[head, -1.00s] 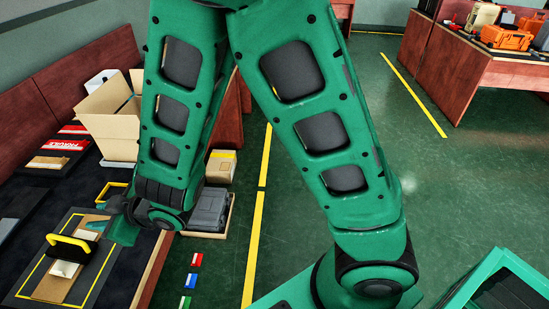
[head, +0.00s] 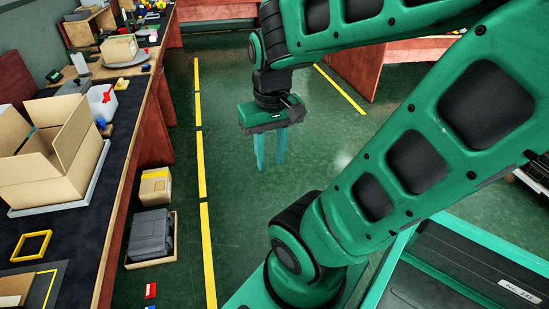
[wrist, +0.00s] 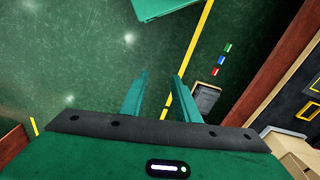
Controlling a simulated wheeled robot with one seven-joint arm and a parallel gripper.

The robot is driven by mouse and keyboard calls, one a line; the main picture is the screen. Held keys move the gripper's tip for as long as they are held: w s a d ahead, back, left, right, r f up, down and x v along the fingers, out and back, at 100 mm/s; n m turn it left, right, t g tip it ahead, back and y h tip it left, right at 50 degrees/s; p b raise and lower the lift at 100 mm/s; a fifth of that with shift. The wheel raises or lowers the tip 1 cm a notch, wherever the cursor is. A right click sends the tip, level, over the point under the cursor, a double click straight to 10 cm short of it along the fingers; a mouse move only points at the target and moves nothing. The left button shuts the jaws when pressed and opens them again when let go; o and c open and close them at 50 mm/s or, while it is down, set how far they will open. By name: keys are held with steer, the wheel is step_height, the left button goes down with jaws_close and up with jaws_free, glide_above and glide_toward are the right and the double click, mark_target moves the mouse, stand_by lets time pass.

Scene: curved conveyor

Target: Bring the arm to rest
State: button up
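My green arm arches across the right of the head view. My gripper (head: 271,164) hangs over the green floor with its two teal fingers pointing down. The fingers stand apart, and only floor shows between them. In the wrist view my gripper (wrist: 160,78) also shows two separated fingers with nothing held. It is clear of the workbench (head: 118,166), which runs along the left of the head view.
An open cardboard box (head: 60,155) and a yellow frame (head: 31,246) are on the bench. A grey case (head: 150,235) and a small carton (head: 155,186) stand on the floor beside it. Yellow lines (head: 202,180) mark the floor. Open floor surrounds my gripper.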

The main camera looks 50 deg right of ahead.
steer(key=shift+s+r+m+y, duration=0.15)
steer(key=shift+s+m, duration=0.05)
steer(key=shift+s, duration=0.55)
steer(key=shift+s+r+m+y, duration=0.15)
steer(key=shift+s+m, duration=0.05)
steer(key=shift+s, duration=0.55)
